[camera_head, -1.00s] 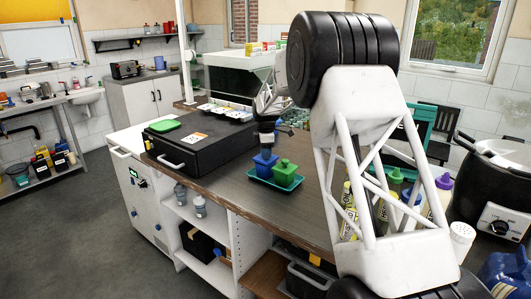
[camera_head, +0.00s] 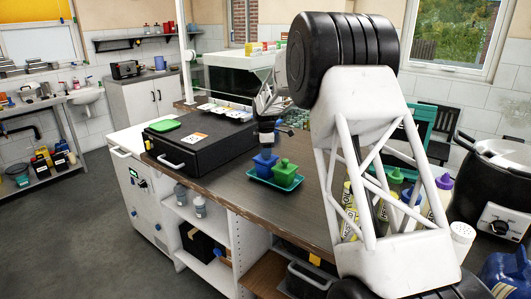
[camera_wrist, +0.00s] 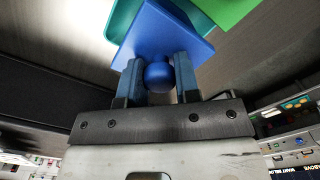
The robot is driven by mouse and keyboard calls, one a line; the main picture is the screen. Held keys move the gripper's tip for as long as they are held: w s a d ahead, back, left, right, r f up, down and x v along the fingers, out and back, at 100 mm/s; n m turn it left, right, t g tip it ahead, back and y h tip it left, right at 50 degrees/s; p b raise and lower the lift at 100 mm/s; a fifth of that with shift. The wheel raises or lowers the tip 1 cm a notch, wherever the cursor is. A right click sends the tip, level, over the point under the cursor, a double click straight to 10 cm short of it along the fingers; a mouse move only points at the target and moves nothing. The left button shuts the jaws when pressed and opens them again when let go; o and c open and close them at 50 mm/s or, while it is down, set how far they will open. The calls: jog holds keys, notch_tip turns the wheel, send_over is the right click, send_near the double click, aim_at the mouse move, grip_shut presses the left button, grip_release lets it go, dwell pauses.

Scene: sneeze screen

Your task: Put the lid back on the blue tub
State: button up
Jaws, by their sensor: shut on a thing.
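My gripper (camera_head: 266,150) points down over the blue tub (camera_head: 264,168). In the wrist view my gripper (camera_wrist: 158,68) is shut on the round knob of the blue lid (camera_wrist: 165,35), one finger on each side. In the head view the blue lid (camera_head: 266,157) is at the top of the blue tub, roughly level. I cannot tell whether it is fully seated or a little above the rim. The blue tub stands in a teal tray (camera_head: 274,184), at its left side. The lid hides the tub's opening.
A green tub (camera_head: 285,174) with a lid stands close to the right in the same tray. A black case (camera_head: 193,149) with a green item (camera_head: 165,126) on it stands to the left. Bottles (camera_head: 440,192) and a black cooker (camera_head: 498,190) are at the right.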

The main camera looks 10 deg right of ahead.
jog(key=shift+f, duration=0.7)
dwell(0.7)
jog(key=o, duration=1)
jog(key=shift+c, duration=0.2)
jog(key=shift+r, duration=0.2)
jog(key=shift+r, duration=3.25)
